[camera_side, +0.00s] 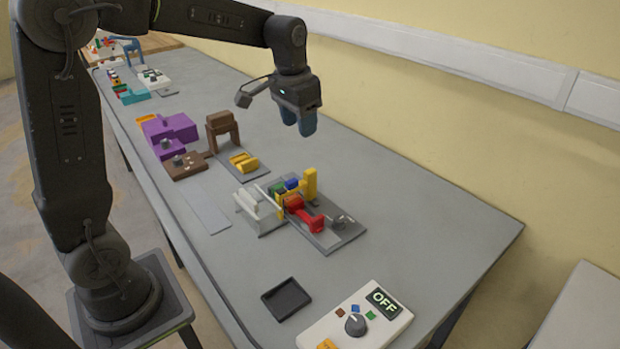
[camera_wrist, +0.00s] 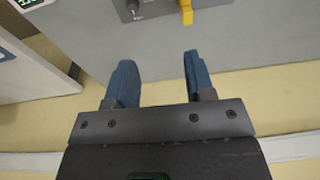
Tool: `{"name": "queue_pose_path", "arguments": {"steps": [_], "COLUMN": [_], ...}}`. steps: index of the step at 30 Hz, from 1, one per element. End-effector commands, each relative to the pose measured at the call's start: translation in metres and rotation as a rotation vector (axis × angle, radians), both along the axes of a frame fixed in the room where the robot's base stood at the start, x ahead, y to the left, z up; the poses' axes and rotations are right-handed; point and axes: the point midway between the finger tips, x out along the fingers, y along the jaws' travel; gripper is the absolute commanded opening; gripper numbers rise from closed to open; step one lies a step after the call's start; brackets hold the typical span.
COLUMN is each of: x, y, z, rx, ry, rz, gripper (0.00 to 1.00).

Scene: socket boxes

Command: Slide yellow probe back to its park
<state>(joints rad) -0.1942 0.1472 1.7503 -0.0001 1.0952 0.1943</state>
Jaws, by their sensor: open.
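A yellow upright piece (camera_side: 311,184), which looks like the yellow probe, stands on a grey base plate (camera_side: 338,236) beside small coloured blocks and a red handle-like piece (camera_side: 312,219). A yellow piece (camera_wrist: 186,11), likely the same one, shows at the top edge of the wrist view, cut off by the frame. My gripper (camera_side: 299,123) is open and empty, with blue fingers pointing down, above the table and behind the yellow piece. In the wrist view its fingers (camera_wrist: 158,78) are apart with nothing between them. I cannot make out which part is the park.
A white rack (camera_side: 262,218) stands left of the coloured blocks. A white panel reading OFF (camera_side: 358,320) and a black tray (camera_side: 286,298) are at the front. A brown stand (camera_side: 223,132) and purple blocks (camera_side: 168,132) are farther back. The table's right side is clear.

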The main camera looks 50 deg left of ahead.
Motion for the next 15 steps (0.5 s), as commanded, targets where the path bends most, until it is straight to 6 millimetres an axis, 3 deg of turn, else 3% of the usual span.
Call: {"name": "queue_pose_path", "arguments": {"steps": [3,6,15], "x": [0.036,0.055,0.074], "y": [0.025,0.04,0.057], "z": [-0.029,-0.049,-0.079], "rx": [-0.01,-0.018,-0.03], "ry": [0.067,0.106,0.149], "rz": [0.003,0.002,0.0], "gripper": [0.49,0.49,0.49]}}
